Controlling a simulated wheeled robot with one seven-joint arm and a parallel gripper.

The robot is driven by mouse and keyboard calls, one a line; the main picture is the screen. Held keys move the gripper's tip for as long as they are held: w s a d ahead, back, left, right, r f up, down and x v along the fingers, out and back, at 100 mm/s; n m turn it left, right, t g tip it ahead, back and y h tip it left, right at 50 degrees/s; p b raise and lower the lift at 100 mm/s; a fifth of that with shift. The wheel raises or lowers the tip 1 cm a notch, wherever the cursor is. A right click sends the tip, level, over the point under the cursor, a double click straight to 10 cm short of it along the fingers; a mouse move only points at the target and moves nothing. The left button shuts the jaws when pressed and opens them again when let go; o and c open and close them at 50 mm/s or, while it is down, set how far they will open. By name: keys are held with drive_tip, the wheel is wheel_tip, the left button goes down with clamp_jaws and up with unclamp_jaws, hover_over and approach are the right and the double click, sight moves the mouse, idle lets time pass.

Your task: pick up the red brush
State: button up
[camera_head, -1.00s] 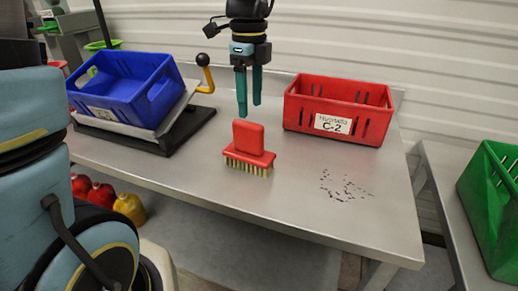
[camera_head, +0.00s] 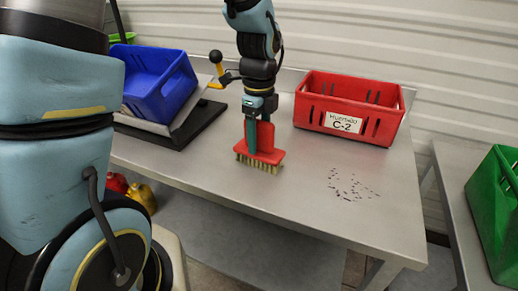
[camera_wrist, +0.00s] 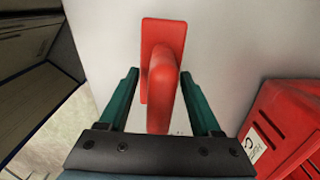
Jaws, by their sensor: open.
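The red brush (camera_head: 262,150) stands on the metal table (camera_head: 300,205) with its pale bristles down and its handle up. My gripper (camera_head: 256,136) is lowered over it, with the fingers at the height of the handle in the head view. In the wrist view the green fingers (camera_wrist: 158,100) are open, one on each side of the red brush handle (camera_wrist: 162,95), with a gap showing on both sides. The bristles are hidden in the wrist view.
A red crate (camera_head: 312,112) labelled C-2 stands behind and right of the brush. A blue crate (camera_head: 181,88) sits tilted on a stand at the left. Dark specks (camera_head: 350,188) lie on the table to the right. A green crate (camera_head: 492,215) is at the far right.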

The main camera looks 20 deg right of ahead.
clamp_jaws()
idle(0.4)
